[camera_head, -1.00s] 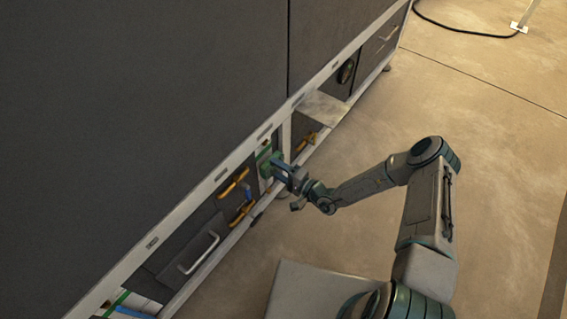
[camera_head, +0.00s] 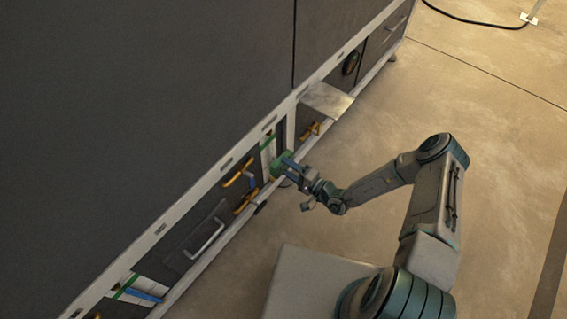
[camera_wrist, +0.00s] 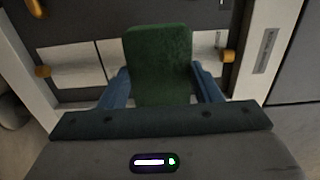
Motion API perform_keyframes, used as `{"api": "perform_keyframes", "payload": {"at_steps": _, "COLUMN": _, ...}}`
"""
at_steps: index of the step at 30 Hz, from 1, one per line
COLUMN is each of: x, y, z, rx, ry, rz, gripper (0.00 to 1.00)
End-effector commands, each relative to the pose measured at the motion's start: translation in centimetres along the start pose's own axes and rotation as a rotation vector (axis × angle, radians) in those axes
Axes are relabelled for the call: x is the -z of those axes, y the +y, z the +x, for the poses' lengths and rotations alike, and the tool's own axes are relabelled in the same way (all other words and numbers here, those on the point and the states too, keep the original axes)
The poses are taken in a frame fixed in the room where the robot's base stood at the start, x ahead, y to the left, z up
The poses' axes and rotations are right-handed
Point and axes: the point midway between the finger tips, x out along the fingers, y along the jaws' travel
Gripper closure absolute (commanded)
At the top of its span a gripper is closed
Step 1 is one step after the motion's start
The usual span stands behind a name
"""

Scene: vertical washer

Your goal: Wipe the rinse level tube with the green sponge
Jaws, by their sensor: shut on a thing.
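My gripper (camera_head: 289,167) is shut on the green sponge (camera_head: 281,164), at the lower front of the washer. In the wrist view the sponge (camera_wrist: 160,62) stands out between the two blue fingers (camera_wrist: 161,88). Beyond it is a white panel (camera_wrist: 78,60) with an orange fitting at each side; the sponge hides its middle. The panel also shows in the head view (camera_head: 268,153), just above and left of the sponge. A thin line, perhaps the level tube, runs across the panel. I cannot tell whether the sponge touches it.
Orange valve handles (camera_head: 240,178) and a blue handle sit left of the panel. A grey drawer with a handle (camera_head: 205,240) is further left. A metal ledge (camera_head: 327,99) juts out at upper right. A similar panel with a blue tube (camera_head: 140,294) is at lower left. The floor is open.

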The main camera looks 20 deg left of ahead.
Motion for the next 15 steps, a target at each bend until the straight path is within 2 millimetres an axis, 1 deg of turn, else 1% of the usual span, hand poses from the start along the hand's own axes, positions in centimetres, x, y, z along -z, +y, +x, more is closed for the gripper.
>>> {"api": "perform_keyframes", "payload": {"at_steps": 1, "x": 0.1, "y": -0.1, "z": -0.6, "rx": -0.001, "ry": 0.002, "rz": 0.001, "gripper": 0.64}}
{"api": "perform_keyframes", "payload": {"at_steps": 6, "x": 0.0, "y": -0.1, "z": -1.8, "rx": 0.000, "ry": 0.001, "rz": 0.001, "gripper": 0.64}}
{"api": "perform_keyframes", "payload": {"at_steps": 15, "x": 0.0, "y": 0.0, "z": -2.0, "rx": 0.000, "ry": 0.000, "rz": 0.001, "gripper": 0.64}}
